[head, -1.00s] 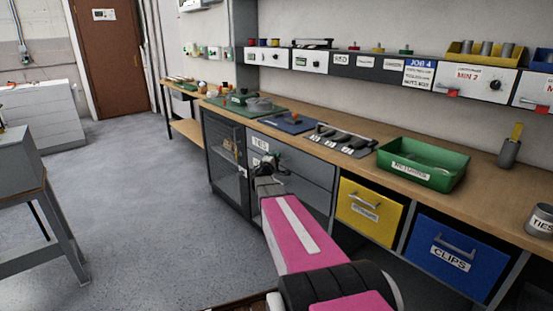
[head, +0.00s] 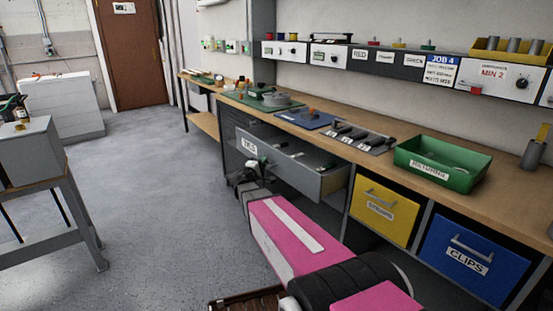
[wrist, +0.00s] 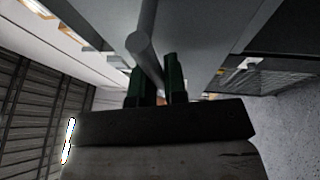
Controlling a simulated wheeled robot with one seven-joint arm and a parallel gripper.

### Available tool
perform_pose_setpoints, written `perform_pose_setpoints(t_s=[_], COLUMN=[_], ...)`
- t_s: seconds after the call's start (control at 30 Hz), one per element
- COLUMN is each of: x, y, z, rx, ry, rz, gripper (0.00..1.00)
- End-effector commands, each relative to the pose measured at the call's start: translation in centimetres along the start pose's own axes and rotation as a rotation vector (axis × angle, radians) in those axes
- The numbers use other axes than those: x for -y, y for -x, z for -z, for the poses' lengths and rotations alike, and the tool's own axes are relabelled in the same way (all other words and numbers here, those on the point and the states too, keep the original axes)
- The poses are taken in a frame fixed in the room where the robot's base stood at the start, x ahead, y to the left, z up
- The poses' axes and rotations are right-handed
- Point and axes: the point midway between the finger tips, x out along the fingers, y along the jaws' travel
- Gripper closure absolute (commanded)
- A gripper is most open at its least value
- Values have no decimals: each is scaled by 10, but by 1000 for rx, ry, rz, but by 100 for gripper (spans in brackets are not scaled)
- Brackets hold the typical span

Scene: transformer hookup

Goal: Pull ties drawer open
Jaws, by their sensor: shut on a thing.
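The grey ties drawer (head: 315,184) under the workbench stands pulled out, its "TIES" label (head: 249,147) at the left of its front. Its inside shows, with a few small items in it that are too small to name. My gripper (head: 253,171) is at the drawer front, below and right of the label. In the wrist view my gripper's dark green fingers (wrist: 159,82) are shut on the drawer's bar handle (wrist: 139,42). The grey drawer front fills much of the upper part of that view.
A yellow bin (head: 383,212) and a blue "CLIPS" bin (head: 472,256) sit under the bench to the right. A green returns tray (head: 442,165) stands on the worktop (head: 395,150). A grey side table (head: 50,190) is at the left, with open floor (head: 150,190) between.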

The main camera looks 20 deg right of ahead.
Motion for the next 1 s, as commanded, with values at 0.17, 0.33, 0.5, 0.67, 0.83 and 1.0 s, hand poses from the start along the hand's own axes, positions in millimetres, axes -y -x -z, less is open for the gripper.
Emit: perform_pose_setpoints(t_s=[0.17,0.33,0.5,0.67,0.83,1.0], x=[-10,-17,-22,-26,-27,-27], y=[47,82,107,121,128,128], z=[18,33,44,50,53,53], rx=[-4,-2,-2,0,1,1], ry=[-1,0,-1,-1,0,0], rz=[3,3,3,3,3,4], gripper=[100,100,100,100,100,100])
